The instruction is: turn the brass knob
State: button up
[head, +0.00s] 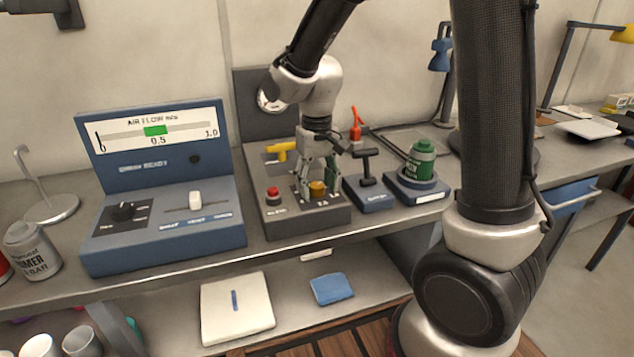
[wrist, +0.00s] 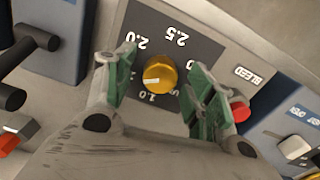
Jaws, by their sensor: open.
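The brass knob (head: 317,187) sits on the dark dial plate of a grey control box (head: 290,223). In the wrist view the round brass knob (wrist: 160,75) shows a white pointer mark on its face, with printed numbers such as 1.0, 2.0 and 2.5 around it. My gripper (head: 318,188) points down over the knob. In the wrist view my gripper (wrist: 162,88) is open, with one green-padded finger on each side of the knob and a visible gap to both. Whether the fingertips reach down to knob height is hard to tell.
A red bleed button (head: 273,195) stands left of the knob, close to one finger in the wrist view. A yellow lever (head: 281,150) is behind. A black T-handle (head: 366,165) and a green can (head: 421,162) stand right. A blue air-flow console (head: 165,228) is left.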

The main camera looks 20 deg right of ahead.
aim_at(317, 185)
notch_tip(317, 185, up, 12)
dwell(0.5)
jog(key=s+d+r+t, duration=0.1)
jog(key=s+d+t, duration=0.1)
jog(key=s+d, duration=0.5)
jog(key=s+d+r+m+t, duration=0.1)
jog(key=s+d+t, duration=0.1)
jog(key=s+d, duration=0.5)
jog(key=s, duration=0.5)
jog(key=shift+d+r, duration=0.4)
